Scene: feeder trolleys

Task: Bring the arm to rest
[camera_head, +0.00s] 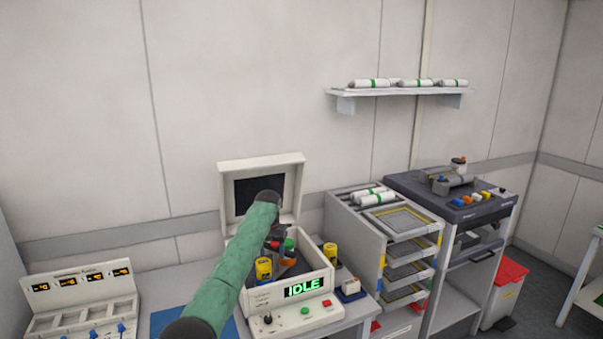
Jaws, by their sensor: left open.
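My left arm (228,275), green with dark joints, reaches up from the bottom edge in the head view. Its dark wrist end (268,197) is in front of the open lid of a white machine. My left gripper (274,242) hangs below the wrist, small and partly hidden behind the forearm, over the machine's open top. It is open; I see nothing held between its fingers. My right gripper is not in view.
The white machine (262,298) shows a green IDLE display, with its lid (289,166) raised and coloured-cap containers inside. A tray rack (347,232) and dark-topped cart (405,187) stand right. A wall shelf (400,92) holds white cylinders. A display console (80,285) sits left.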

